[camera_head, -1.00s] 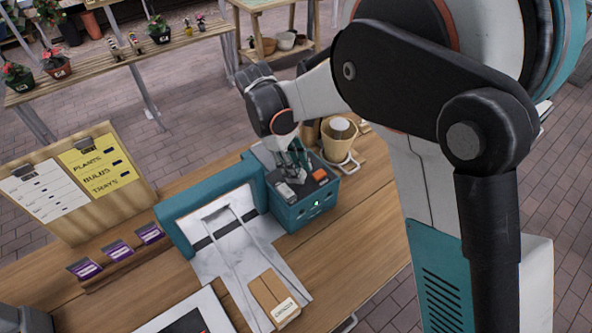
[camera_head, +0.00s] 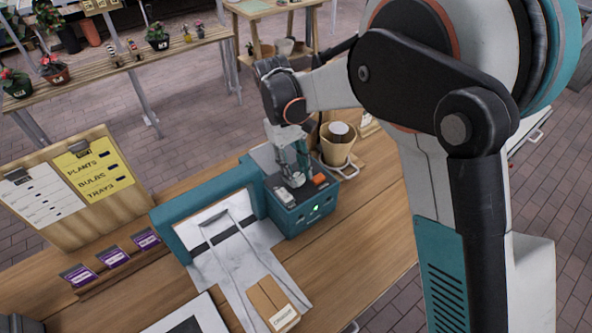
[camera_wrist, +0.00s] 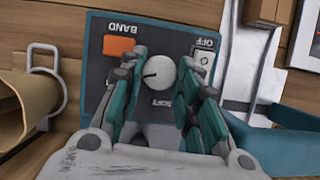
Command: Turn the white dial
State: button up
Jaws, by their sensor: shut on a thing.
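The white dial (camera_wrist: 161,76) is round, with a dark pointer line toward its left edge in the wrist view. It sits on the dark top panel of a teal control box (camera_head: 290,220). My gripper (camera_wrist: 162,80) comes down over the panel, with its teal-and-grey fingers on both sides of the dial, shut on it. In the head view my gripper (camera_head: 294,178) points down at the box top, and its fingers largely hide the dial.
The panel has an orange button (camera_wrist: 119,46) by "BAND" and a white switch (camera_wrist: 204,57) by "OFF". A teal arch (camera_head: 165,222) spans the belt, which carries a cardboard parcel (camera_head: 270,298). A tan pot (camera_head: 336,150) stands close behind the box.

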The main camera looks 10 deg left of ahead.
dwell(0.3)
jog(key=o, duration=1.1)
jog(key=shift+c, duration=0.2)
jog(key=shift+r, duration=0.15)
jog(key=v, duration=1.1)
jog(key=shift+r, duration=0.35)
jog(key=shift+w, duration=0.1)
